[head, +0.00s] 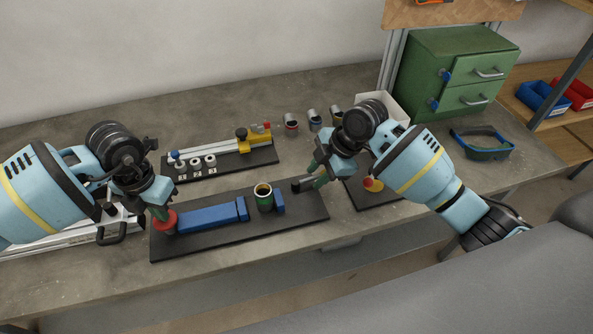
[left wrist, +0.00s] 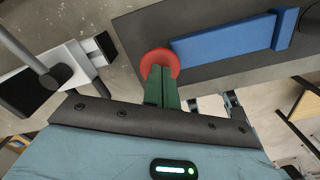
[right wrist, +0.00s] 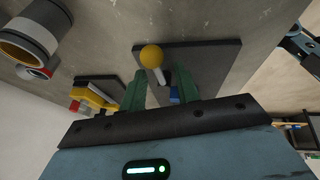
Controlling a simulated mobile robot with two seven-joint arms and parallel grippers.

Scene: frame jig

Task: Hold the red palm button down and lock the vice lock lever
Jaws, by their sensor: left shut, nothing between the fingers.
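The red palm button (head: 167,225) stands at the left end of the black vice board (head: 200,245). My left gripper (head: 160,213) is shut and empty, its fingertips on top of the button; it also shows in the left wrist view (left wrist: 160,78). How far the button is pressed I cannot tell. In the head view this gripper (head: 319,176) hangs over the board's right end.
A yellow clamp board (head: 265,158) stands behind the vice. Several grey cups (head: 291,122) stand at the back. Green drawers (head: 450,70) and blue goggles (head: 481,145) are further right.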

